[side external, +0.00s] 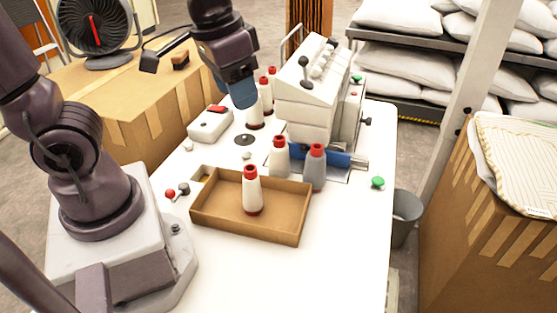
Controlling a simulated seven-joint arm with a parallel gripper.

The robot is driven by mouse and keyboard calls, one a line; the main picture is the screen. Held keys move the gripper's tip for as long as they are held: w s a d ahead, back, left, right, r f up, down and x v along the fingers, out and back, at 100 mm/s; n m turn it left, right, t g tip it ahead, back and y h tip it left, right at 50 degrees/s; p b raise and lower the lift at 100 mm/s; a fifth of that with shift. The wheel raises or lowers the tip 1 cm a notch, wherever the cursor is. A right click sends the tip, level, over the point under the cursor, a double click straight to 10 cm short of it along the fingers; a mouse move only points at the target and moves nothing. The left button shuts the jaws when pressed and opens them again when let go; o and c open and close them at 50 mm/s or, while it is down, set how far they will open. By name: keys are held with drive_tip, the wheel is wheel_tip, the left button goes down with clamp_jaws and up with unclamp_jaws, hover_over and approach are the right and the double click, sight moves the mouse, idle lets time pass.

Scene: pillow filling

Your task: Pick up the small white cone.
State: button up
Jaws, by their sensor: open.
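I cannot tell which is the small one. My gripper (241,98) is open, pointing down just left of the back cones, partly overlapping them in the picture. I see nothing held in it.
A white machine (301,107) stands right of the back cones. A small white box with a red switch (211,123) is left of them. A green knob (378,182) is at right. The front table is clear.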

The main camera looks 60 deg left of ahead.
drive_tip(key=w+a+f+n+g+y, duration=0.3)
drive_tip(key=w+a+f+n, duration=0.1)
drive_tip(key=w+f+n, duration=0.45)
drive_tip(key=n+y, duration=0.1)
drive_tip(key=n, duration=0.8)
approach(280, 138)
drive_tip(key=shift+t, duration=0.3)
drive_tip(key=x, duration=0.4)
drive_tip(key=shift+s+a, duration=0.15)
drive_tip(key=shift+s, duration=0.25)
drive_tip(key=shift+x, duration=2.9)
drive_tip(key=shift+w, duration=0.1)
drive_tip(key=c, duration=0.9)
